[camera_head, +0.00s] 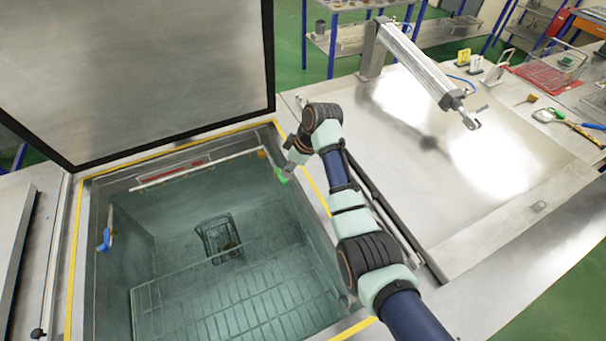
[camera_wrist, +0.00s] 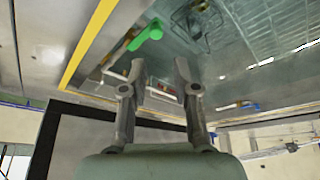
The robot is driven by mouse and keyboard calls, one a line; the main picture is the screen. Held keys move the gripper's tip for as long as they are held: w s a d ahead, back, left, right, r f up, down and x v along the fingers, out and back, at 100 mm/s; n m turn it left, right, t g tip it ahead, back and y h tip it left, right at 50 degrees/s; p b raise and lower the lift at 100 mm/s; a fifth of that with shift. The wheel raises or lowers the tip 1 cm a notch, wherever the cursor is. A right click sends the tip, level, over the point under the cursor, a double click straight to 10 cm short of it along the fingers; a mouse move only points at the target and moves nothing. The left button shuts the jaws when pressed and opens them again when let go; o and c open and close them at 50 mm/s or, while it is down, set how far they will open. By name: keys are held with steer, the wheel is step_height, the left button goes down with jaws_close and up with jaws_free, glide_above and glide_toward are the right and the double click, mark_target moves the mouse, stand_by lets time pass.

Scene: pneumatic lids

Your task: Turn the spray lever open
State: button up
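A green lever (camera_head: 282,177) is at the right wall of the open tank, near its back right corner. It also shows in the wrist view (camera_wrist: 147,35), beyond my fingertips and slightly left of the gap. A blue-handled lever (camera_head: 106,239) is on the tank's left wall; it also shows in the wrist view (camera_wrist: 247,107). No label shows which is the spray lever. My gripper (camera_wrist: 160,68) is open, with nothing between its two fingers. In the head view my gripper (camera_head: 291,167) is close to the green lever, partly hidden by my wrist; contact cannot be told.
The tank (camera_head: 82,270) has a yellow-edged rim, and a wire basket (camera_head: 218,240) lies inside. A white pipe (camera_head: 200,170) runs along its back wall. The raised lid (camera_head: 130,70) stands behind. A pneumatic cylinder (camera_head: 420,65) rises over the steel top at right.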

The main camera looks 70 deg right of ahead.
mark_target(284, 180)
steer(key=x, duration=0.2)
steer(key=b+x, duration=0.1)
steer(key=x, duration=0.2)
steer(key=s+b+x, duration=0.1)
steer(key=x, duration=0.2)
steer(key=shift+d+f, duration=0.2)
steer(key=shift+d, duration=0.05)
steer(key=shift+c, duration=0.2)
jaws_close()
